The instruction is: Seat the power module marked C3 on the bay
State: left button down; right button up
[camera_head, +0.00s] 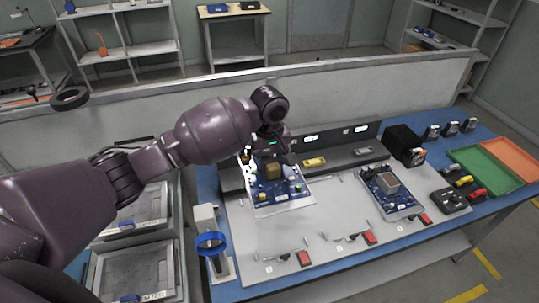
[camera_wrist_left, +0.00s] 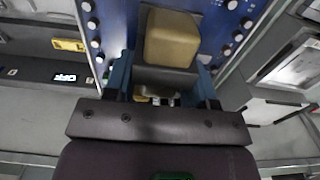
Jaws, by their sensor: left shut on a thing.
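A blue power module board (camera_head: 287,190) with a yellow-tan block and several small round parts is at the left of the grey bench panel (camera_head: 330,225). It also shows in the left wrist view (camera_wrist_left: 205,20), its tan block (camera_wrist_left: 172,38) just beyond my fingers. My left gripper (camera_wrist_left: 165,88) is shut on a part of this module beside the tan block; the exact grip is partly hidden. In the head view my wrist hides the fingertips. I cannot tell whether the board touches the panel. A second blue board (camera_head: 400,200) sits farther right. No C3 mark is legible.
A raised back ledge carries lit displays (camera_head: 310,138) and a yellow piece (camera_head: 314,161). Red switches (camera_head: 369,238) line the front. A blue ring on a stand (camera_head: 211,242) is at left. A black box (camera_head: 402,143) and green tray (camera_head: 480,164) are at right. Panel between boards is largely clear.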

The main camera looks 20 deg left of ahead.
pick_arm(q)
jog(key=shift+r, duration=0.35)
jog(key=shift+r, duration=0.7)
